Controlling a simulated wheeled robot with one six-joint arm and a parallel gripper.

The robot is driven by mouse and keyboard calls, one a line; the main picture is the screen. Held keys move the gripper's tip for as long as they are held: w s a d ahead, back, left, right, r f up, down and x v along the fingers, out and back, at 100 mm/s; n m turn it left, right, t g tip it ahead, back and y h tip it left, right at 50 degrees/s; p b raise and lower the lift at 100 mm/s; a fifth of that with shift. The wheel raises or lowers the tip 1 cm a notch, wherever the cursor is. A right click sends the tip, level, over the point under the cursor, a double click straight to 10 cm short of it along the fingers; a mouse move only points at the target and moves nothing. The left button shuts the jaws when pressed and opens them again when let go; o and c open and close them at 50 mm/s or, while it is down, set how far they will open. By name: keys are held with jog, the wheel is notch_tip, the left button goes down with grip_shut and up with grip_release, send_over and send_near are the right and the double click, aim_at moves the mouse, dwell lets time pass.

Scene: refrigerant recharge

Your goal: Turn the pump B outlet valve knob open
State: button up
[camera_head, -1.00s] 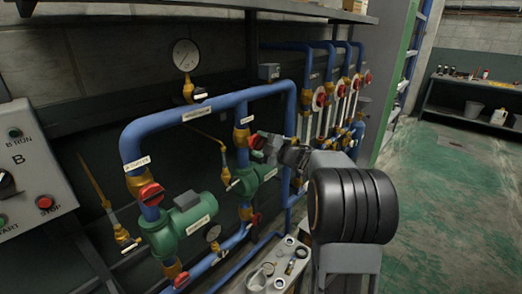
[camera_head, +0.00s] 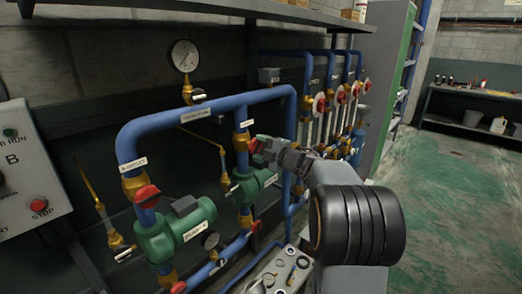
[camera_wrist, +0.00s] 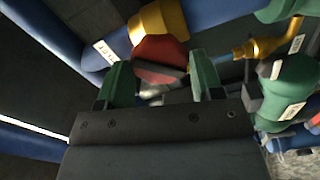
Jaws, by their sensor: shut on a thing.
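The red valve knob (camera_head: 253,145) sits on a brass valve body on the riser above the right-hand green pump (camera_head: 252,184). In the wrist view the same red knob (camera_wrist: 160,50) is just ahead, below a brass fitting on the blue pipe. My gripper (camera_head: 264,146) is at this knob, and its two green fingers (camera_wrist: 162,82) stand on either side of the knob's grip, shut on it. In the head view the fingers partly hide the knob. Its exact turn angle is hard to tell.
The left green pump (camera_head: 178,229) has its own red knob (camera_head: 146,196) above it. A pressure gauge (camera_head: 185,56) stands above the blue header pipe (camera_head: 205,108). More red knobs line the far pipes. A grey tray (camera_head: 283,262) with small parts is below my arm. Open floor lies to the right.

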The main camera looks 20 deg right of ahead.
jog(key=shift+f+n+b, duration=0.2)
jog(key=shift+n+b, duration=1.2)
jog(key=shift+b, duration=0.4)
jog(key=shift+n+b, duration=0.6)
jog(key=shift+r, duration=0.15)
jog(key=shift+b, duration=0.3)
jog(key=shift+f+n+b, duration=0.2)
jog(key=shift+n+b, duration=0.45)
jog(key=shift+n, duration=0.05)
jog(key=n+b, duration=0.2)
jog(key=shift+n+b, duration=0.3)
jog(key=shift+b, duration=0.05)
jog(key=o, duration=0.9)
jog(key=shift+r, duration=0.25)
